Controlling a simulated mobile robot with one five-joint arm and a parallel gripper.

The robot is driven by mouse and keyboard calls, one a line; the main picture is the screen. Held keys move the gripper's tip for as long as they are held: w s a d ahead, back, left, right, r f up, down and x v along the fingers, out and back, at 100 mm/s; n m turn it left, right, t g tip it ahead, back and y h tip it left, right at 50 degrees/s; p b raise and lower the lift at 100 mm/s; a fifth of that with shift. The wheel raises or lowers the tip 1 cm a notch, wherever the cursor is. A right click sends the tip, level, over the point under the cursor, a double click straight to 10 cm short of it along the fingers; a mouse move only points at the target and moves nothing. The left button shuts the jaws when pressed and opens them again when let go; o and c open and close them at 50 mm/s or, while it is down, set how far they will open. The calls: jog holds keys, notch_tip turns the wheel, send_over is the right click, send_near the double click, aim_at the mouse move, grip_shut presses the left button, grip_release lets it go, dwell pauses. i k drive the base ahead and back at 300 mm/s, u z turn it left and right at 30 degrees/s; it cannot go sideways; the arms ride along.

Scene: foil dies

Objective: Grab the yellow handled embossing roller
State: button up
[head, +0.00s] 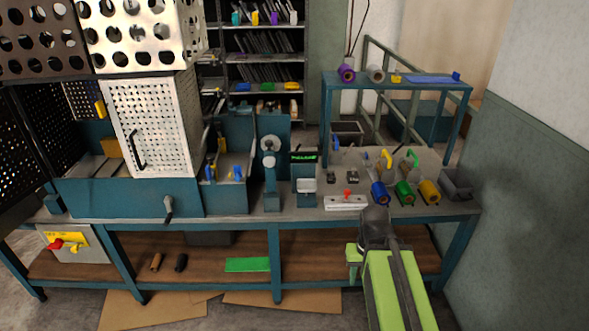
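A tool with a curved yellow handle (386,159) stands on the right part of the teal workbench, and looks like the yellow handled embossing roller. Its lower end is small and hard to make out. A similar tool with a green handle (412,157) stands just right of it, and one with a blue handle (336,142) is farther left. My gripper (376,219) is dark and shows at the bench's front edge, in front of and below the yellow handle and apart from it. Its fingers are not clear, so I cannot tell whether it is open.
Blue (379,193), green (403,192) and yellow (429,191) rolls lie between my gripper and the handled tools. A white block with a red knob (346,198) is to their left, a grey bin (457,183) to their right. A teal raised shelf (400,84) stands behind.

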aim_at(383, 163)
jog(key=u, duration=0.7)
jog(key=i, duration=0.95)
